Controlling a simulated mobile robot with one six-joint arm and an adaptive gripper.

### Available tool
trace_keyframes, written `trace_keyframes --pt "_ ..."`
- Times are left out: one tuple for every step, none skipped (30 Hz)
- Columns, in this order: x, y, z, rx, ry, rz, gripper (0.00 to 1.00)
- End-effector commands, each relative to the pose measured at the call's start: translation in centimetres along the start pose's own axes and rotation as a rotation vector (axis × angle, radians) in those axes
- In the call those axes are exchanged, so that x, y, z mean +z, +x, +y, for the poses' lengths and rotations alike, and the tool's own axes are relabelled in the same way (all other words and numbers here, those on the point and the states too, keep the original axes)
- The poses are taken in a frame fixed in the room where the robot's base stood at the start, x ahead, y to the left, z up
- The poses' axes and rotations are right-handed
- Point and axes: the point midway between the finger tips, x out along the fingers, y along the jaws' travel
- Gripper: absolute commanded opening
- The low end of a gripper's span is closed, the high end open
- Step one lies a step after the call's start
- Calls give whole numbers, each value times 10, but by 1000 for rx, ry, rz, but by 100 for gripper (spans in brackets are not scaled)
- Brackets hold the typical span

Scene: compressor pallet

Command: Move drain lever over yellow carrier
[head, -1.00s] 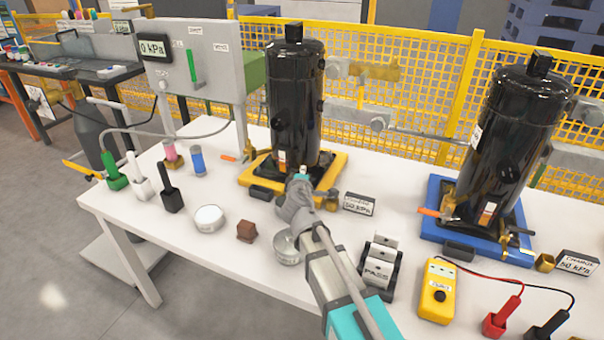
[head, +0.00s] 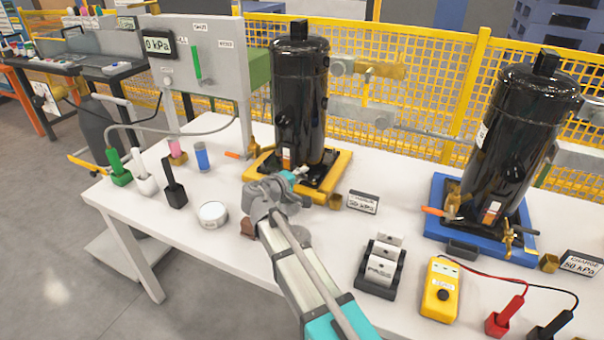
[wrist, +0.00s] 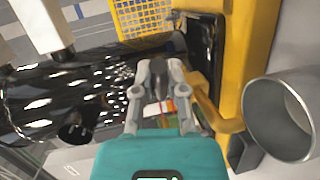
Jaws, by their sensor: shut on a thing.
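The yellow carrier (head: 338,180) sits on the white table under a black compressor tank (head: 300,105). A brass drain lever (wrist: 212,112) shows just right of the fingertips, over the carrier's edge (wrist: 246,70). The fingers are shut on the lever, but they hide the gripped part.
A 50 kPa tag (head: 363,202) stands right of the carrier. A black rack (head: 381,265), a yellow meter (head: 441,290) and a blue carrier (head: 436,185) with another tank are further right. A white round tin (head: 213,214) and a partly hidden brown block (head: 247,228) are to the left.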

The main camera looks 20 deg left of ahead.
Motion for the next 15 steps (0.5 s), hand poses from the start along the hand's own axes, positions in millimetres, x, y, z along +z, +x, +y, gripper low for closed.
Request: trace_keyframes --pt "-2 -1 -1 0 3 -14 0" --pt "-2 -1 -1 1 5 -22 0" --pt "-2 -2 -1 1 7 -31 0" --pt "-2 -2 -1 2 8 -37 0" --pt "-2 -2 -1 2 9 -42 0" --pt "-2 -2 -1 2 10 -47 0" --pt "-2 -2 -1 3 10 -50 0" --pt "-2 -2 -1 3 11 -52 0" --pt "-1 -2 -1 3 11 -54 0" --pt "-1 -2 -1 3 11 -55 0" --pt "-1 -2 -1 3 11 -55 0" --pt "-1 -2 -1 3 11 -56 0" --pt "-1 -2 -1 3 11 -56 0" --pt "-1 -2 -1 3 11 -56 0" --pt "-1 -2 -1 3 11 -55 0"
